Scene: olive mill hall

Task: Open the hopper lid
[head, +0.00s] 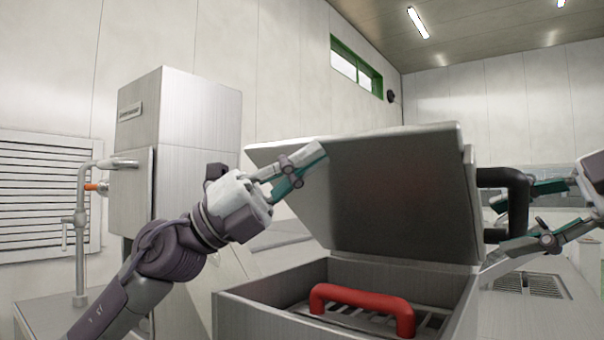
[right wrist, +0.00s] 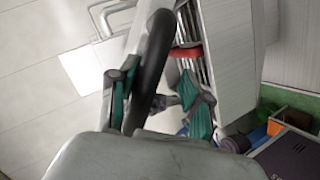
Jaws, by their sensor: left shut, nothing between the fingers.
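The hopper lid (head: 395,200) is a grey metal plate, raised and tilted back over the open hopper (head: 245,318). A black handle (head: 518,188) sticks out at its right side and also shows in the right wrist view (right wrist: 150,65). My left gripper (head: 318,153) is shut and empty, its tips at the lid's upper left part; I cannot tell whether they touch it. My right gripper (head: 492,228) has its fingers apart near the black handle. In the right wrist view, the handle lies between the teal fingers (right wrist: 160,105), closer to the left one.
A red handle (head: 362,297) sits on a slatted grate inside the hopper. A steel cabinet (head: 180,130) and a pipe with a tap (head: 80,230) stand at the left. A drain grate (head: 530,285) lies in the right worktop. Bins (right wrist: 285,150) show in the right wrist view.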

